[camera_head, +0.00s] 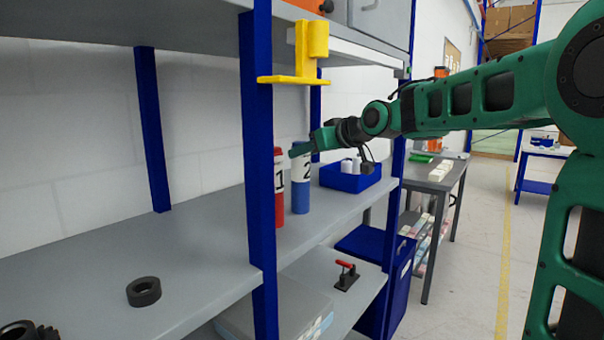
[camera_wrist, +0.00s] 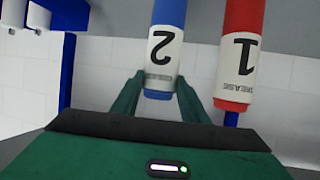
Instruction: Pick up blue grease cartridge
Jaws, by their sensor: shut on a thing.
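The blue grease cartridge (camera_head: 301,196), with a white label marked 2, stands upright on the grey shelf (camera_head: 215,235). My gripper (camera_head: 300,148) reaches in from the right and is shut on the upper end of the blue cartridge. In the wrist view the blue cartridge (camera_wrist: 162,62) appears upside down, with its end between the two green fingers. The red cartridge (camera_head: 280,190), marked 1, stands close on its left, partly behind the blue post. In the wrist view the red cartridge (camera_wrist: 238,60) is just right of the fingers, apart from them.
A blue shelf post (camera_head: 258,150) stands in front, left of the cartridges. A yellow bracket (camera_head: 302,55) is above. A blue bin (camera_head: 350,180) holding white bottles sits to the right. A black ring (camera_head: 144,291) lies on the left shelf, with free room around it.

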